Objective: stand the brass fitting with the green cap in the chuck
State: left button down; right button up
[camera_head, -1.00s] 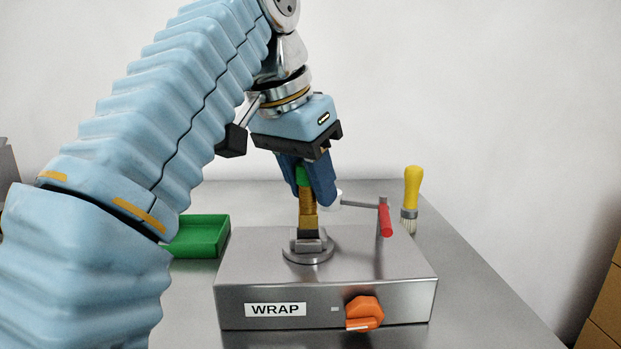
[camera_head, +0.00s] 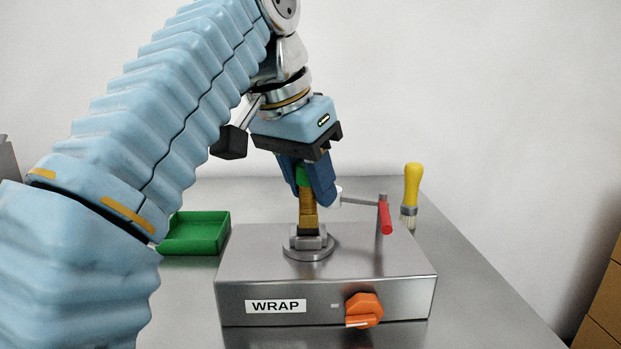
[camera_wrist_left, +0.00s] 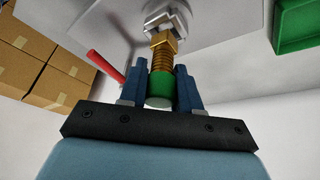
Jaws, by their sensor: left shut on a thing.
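The brass fitting (camera_head: 308,208) stands upright with its green cap (camera_head: 303,175) on top. My left gripper (camera_head: 312,188) is shut on the fitting at its green cap, from above. The fitting's lower end is at the jaws of the chuck (camera_head: 308,244) on top of the steel box; I cannot tell how deep it sits. In the left wrist view the green cap (camera_wrist_left: 160,88) is between the blue fingers, and the threaded brass fitting (camera_wrist_left: 162,58) reaches to the chuck (camera_wrist_left: 168,22). My right gripper is not in view.
The steel box (camera_head: 250,262) carries a WRAP label, an orange knob (camera_head: 364,310) and a red-handled lever (camera_head: 385,217). A yellow-handled brush (camera_head: 411,190) stands behind at the right. A green tray (camera_head: 200,234) lies at the left. Cardboard boxes (camera_wrist_left: 62,65) show in the left wrist view.

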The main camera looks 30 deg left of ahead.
pick_arm(q)
jog(key=shift+f+b, duration=0.6)
jog(key=shift+f, duration=0.35)
jog(key=c, duration=0.7)
grip_release()
